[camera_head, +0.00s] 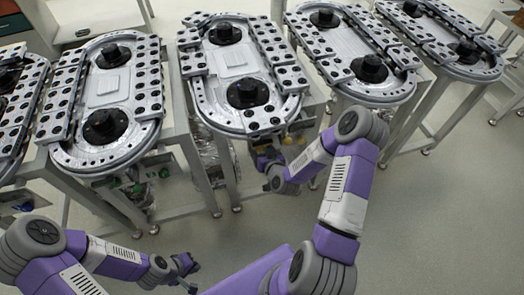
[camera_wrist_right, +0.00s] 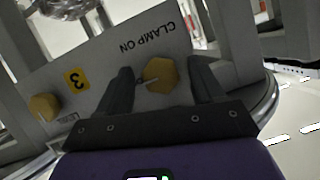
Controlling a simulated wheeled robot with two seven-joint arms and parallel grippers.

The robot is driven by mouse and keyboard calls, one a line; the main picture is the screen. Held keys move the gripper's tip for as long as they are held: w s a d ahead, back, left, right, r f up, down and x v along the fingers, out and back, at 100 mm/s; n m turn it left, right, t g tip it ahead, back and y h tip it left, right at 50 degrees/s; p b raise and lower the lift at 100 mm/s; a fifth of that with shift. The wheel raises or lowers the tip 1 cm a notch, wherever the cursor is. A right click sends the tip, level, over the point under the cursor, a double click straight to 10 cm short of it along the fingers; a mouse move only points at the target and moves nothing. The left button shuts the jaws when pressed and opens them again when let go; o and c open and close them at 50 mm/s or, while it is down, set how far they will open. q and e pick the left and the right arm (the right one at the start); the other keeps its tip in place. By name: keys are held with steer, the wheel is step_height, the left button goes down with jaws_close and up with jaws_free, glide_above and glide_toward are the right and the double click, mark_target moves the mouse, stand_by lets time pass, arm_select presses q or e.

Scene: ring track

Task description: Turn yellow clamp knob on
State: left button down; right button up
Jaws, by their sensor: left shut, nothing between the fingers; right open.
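A panel (camera_wrist_right: 130,55) marked "CLAMP ON" shows upside down in the right wrist view. A yellow clamp knob (camera_wrist_right: 161,75) with a pale pointer line sits on it. My right gripper (camera_wrist_right: 160,85) is open, with one dark finger on each side of this knob; whether either finger touches it I cannot tell. In the head view my right arm reaches to the front of the middle ring track (camera_head: 235,130), and its fingertips are hidden. My left gripper (camera_head: 187,270) is shut and empty, low at the left, away from the tracks.
Other ring tracks stand on both sides, such as one on the left (camera_head: 108,150) and one on the right (camera_head: 375,95). The floor (camera_head: 440,220) at right is clear.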

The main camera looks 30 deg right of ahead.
steer(key=c, duration=1.1)
steer(key=shift+o, duration=0.2)
steer(key=shift+d+f+m+t+y+b, duration=0.15)
steer(key=shift+m+t+y+b, duration=0.4)
steer(key=shift+m+b, duration=0.7)
steer(key=shift+s+f+m+t+y+b, duration=0.1)
steer(key=shift+m+t+y+b, duration=0.15)
steer(key=shift+m+y+b, duration=0.85)
steer(key=m+t, duration=0.1)
steer(key=m, duration=0.1)
steer(key=m+y+b, duration=0.1)
steer(key=m, duration=0.1)
steer(key=shift+m+t, duration=0.35)
steer(key=shift+t, duration=0.05)
steer(key=m+t+b, duration=0.1)
steer(key=m, duration=0.3)
steer(key=shift+m+t+y+b, duration=0.25)
steer(key=shift+m+t+b, duration=0.05)
steer(key=shift+t+b, duration=0.1)
